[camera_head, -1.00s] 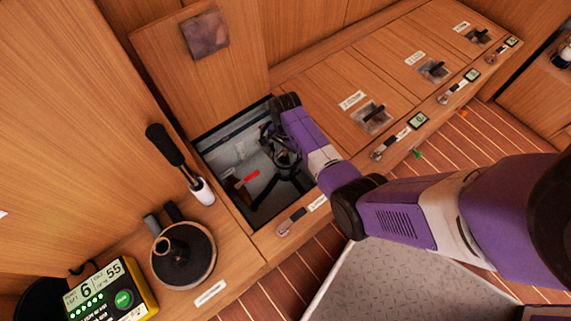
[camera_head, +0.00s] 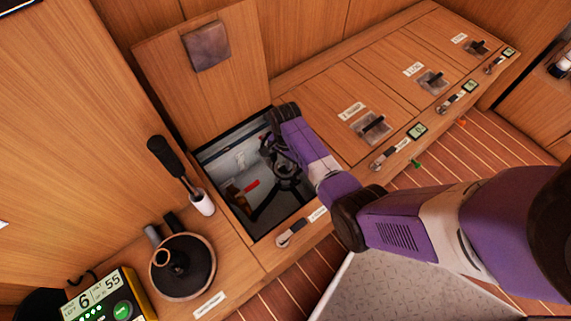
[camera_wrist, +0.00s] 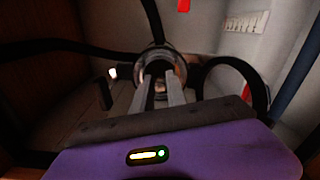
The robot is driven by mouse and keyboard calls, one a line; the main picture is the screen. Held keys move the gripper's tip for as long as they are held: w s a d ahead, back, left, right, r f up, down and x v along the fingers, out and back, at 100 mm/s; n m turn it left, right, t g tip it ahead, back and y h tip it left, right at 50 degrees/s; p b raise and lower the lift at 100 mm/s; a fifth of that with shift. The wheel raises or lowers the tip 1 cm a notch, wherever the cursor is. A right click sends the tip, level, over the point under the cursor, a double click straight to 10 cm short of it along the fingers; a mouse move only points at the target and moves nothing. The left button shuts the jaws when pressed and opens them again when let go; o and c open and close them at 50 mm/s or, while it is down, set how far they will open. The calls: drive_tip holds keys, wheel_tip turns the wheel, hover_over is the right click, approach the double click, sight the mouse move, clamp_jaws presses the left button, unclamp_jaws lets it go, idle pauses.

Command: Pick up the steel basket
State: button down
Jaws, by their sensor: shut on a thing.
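The steel basket (camera_wrist: 155,58) shows in the wrist view as a round, shiny metal piece at the ends of my fingers. My gripper (camera_wrist: 160,80) is shut on it, its two pale fingers reaching to the metal. In the head view my arm reaches down into the open locker (camera_head: 228,215), and my own wrist hides most of the basket. I cannot tell there whether the basket is clear of what is under it.
Black hoses or arms (camera_wrist: 240,72) run around the basket. The raised lid (camera_head: 235,75) stands behind the opening. A red-handled tool (camera_head: 250,186) lies inside the locker. A black-handled pump lever (camera_head: 168,158) and a round black fitting (camera_head: 183,265) are left of it. Closed lids lie to the right.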

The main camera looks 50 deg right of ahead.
wheel_tip(320, 180, up, 19)
drive_tip(key=p, duration=0.7)
drive_tip(key=shift+r, duration=0.2)
drive_tip(key=shift+r+p, duration=0.1)
drive_tip(key=shift+p, duration=0.7)
